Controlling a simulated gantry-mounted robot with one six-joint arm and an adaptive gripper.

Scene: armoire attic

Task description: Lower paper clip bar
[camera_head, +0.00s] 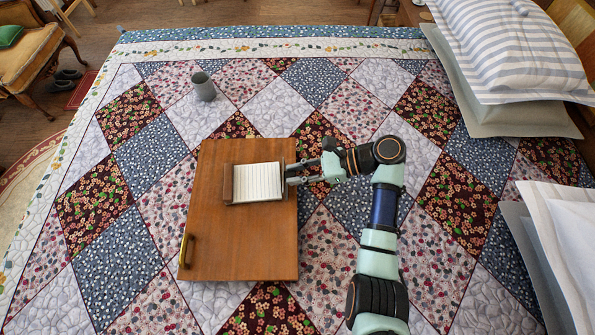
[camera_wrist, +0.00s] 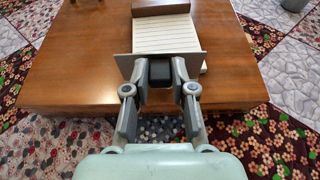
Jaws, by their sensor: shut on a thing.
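A lined white paper pad (camera_head: 257,182) lies on a brown wooden panel (camera_head: 240,245); the pad also shows in the wrist view (camera_wrist: 165,33). The paper clip bar, a thin grey plate (camera_wrist: 128,64) with a dark block (camera_wrist: 160,71) at its middle, crosses the pad's near end in the wrist view. My gripper (camera_wrist: 160,76) is shut on that block, one finger on each side. In the head view my gripper (camera_head: 294,173) reaches the pad's right edge from the right. I cannot tell whether the plate touches the paper.
A wooden strip (camera_head: 227,185) borders the pad's left side. A brass handle (camera_head: 186,250) sits at the panel's lower left. A grey cup (camera_head: 204,86) stands on the patchwork quilt (camera_head: 110,245). Striped pillows (camera_head: 515,45) are stacked at right. The quilt left of the panel is clear.

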